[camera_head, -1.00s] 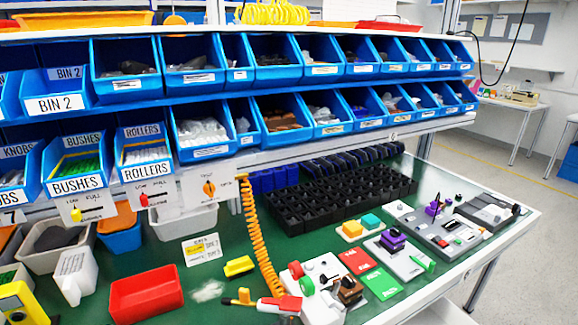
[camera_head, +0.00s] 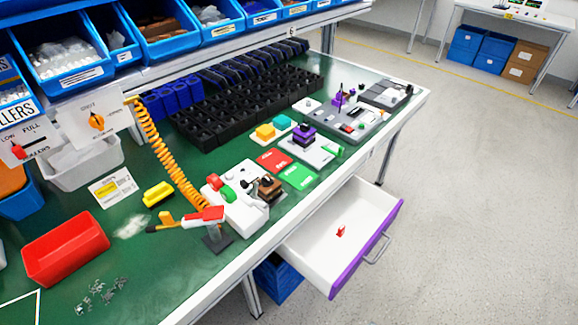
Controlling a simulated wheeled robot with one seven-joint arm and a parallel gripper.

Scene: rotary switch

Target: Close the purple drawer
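The purple drawer (camera_head: 361,262) stands open under the front edge of the workbench, at the lower right of the middle in the head view. Its front is purple with a grey bar handle (camera_head: 378,249). Its inside is white and holds a small red item (camera_head: 341,231). The drawer sticks out over the floor to the right of the bench edge. My gripper is not in view.
The green bench top (camera_head: 180,262) carries a red tray (camera_head: 66,249), an orange coiled air tool (camera_head: 190,219), a white device with red and green knobs (camera_head: 240,205) and black bins (camera_head: 240,105). A blue crate (camera_head: 277,281) sits beneath the drawer. The floor (camera_head: 470,200) to the right is clear.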

